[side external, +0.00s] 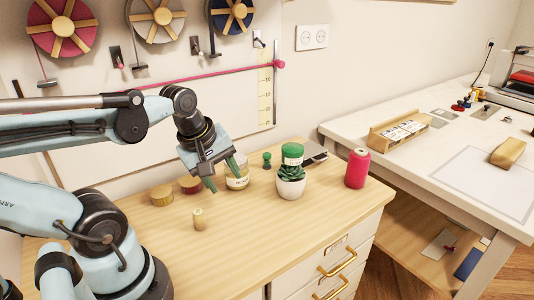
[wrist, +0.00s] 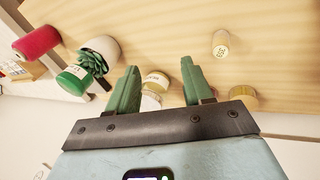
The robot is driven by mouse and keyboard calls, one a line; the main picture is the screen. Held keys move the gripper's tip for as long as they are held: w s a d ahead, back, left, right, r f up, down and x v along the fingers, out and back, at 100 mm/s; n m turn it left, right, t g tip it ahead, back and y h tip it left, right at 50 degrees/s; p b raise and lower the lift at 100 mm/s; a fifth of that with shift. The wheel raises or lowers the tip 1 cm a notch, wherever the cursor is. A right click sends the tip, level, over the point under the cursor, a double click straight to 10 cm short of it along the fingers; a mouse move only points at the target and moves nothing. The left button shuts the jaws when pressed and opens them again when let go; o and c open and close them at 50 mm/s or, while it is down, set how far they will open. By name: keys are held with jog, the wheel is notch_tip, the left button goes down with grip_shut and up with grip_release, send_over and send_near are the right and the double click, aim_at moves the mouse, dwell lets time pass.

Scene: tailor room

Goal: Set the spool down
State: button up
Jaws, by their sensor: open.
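A green spool (side external: 292,154) with a pale label appears at the top of the potted succulent (side external: 291,173). In the wrist view the open fingers (wrist: 160,68) point at the counter.
The jar (side external: 237,178), a small tan cylinder (side external: 199,219), round lids (side external: 162,195) and a small green piece (side external: 267,160) stand on the counter (side external: 270,232). The counter's front is bare. A white table (side external: 400,165) stands right. Ribbon reels (side external: 158,18) hang behind.

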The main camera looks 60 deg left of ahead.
jog(key=w+d+r+m+t, duration=0.1)
jog(key=w+d+m+t, duration=0.2)
jog(key=m, duration=1.3)
jog(key=w+d, duration=0.1)
jog(key=d, duration=0.2)
jog(key=shift+w+d+r+h, duration=0.15)
jog(key=shift+w+d+h, duration=0.2)
jog(key=shift+h, duration=0.05)
